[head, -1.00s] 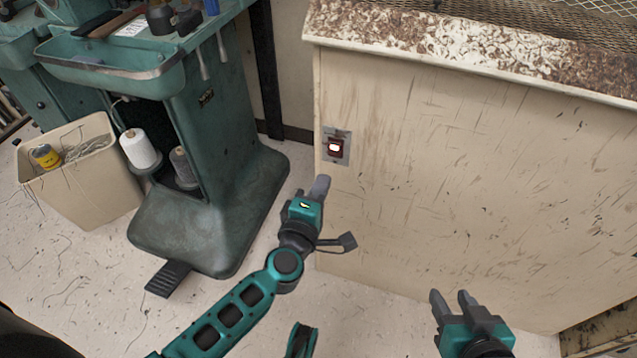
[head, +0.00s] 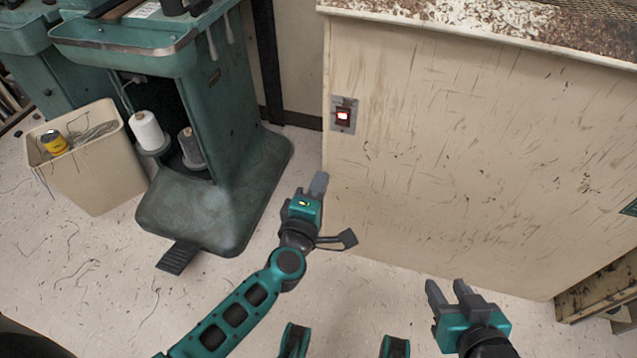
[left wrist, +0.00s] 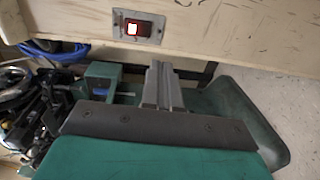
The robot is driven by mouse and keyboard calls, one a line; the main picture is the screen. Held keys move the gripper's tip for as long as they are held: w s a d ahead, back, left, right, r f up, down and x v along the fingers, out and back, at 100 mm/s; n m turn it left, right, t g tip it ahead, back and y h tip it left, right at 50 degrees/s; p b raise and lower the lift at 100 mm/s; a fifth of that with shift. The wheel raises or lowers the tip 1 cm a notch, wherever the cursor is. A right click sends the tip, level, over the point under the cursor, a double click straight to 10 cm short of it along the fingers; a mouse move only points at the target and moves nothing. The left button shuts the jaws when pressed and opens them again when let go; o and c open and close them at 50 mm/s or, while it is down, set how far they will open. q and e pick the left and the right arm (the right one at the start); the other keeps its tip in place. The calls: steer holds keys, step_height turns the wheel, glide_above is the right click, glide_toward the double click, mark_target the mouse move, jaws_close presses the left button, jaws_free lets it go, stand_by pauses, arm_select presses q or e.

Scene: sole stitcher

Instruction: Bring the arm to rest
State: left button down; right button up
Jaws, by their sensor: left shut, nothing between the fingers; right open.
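My left gripper (head: 318,186) is shut and empty. It points up in the head view, below and a little left of a red lit switch (head: 343,116) on the side of a cream cabinet, and apart from it. In the left wrist view the shut fingers (left wrist: 161,88) show at the middle, with the lit switch (left wrist: 138,29) above them. My right gripper (head: 449,294) is open and empty, low in the head view in front of the cabinet panel.
The cream cabinet (head: 450,150) fills the right side. A green machine (head: 225,110) with a foot pedal (head: 178,257) stands at left, thread spools (head: 147,131) in its recess. A beige bin (head: 90,170) holds a yellow spool and loose thread. The floor (head: 90,275) at lower left is open.

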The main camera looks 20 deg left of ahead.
steer(key=shift+f, duration=0.1)
stand_by(0.3)
arm_select(q)
steer(key=s+d+m+g+h, duration=0.2)
steer(key=s+m+h, duration=0.3)
steer(key=s+m, duration=0.5)
steer(key=s+a+f+m+g+y, duration=0.25)
steer(key=s+a+m+g, duration=0.2)
steer(key=m, duration=0.55)
steer(key=s+a+r+y+p, duration=0.1)
steer(key=s+a+r+p, duration=0.1)
steer(key=r+p, duration=1)
steer(key=a+p, duration=0.1)
steer(key=p, duration=0.4)
steer(key=shift+a+r, duration=0.2)
steer(key=shift+a, duration=0.1)
arm_select(e)
steer(key=s+d+r+h, duration=0.1)
steer(key=d+r, duration=0.2)
steer(key=r, duration=0.9)
steer(key=shift+s+d, duration=0.3)
arm_select(q)
steer(key=shift+f, duration=0.1)
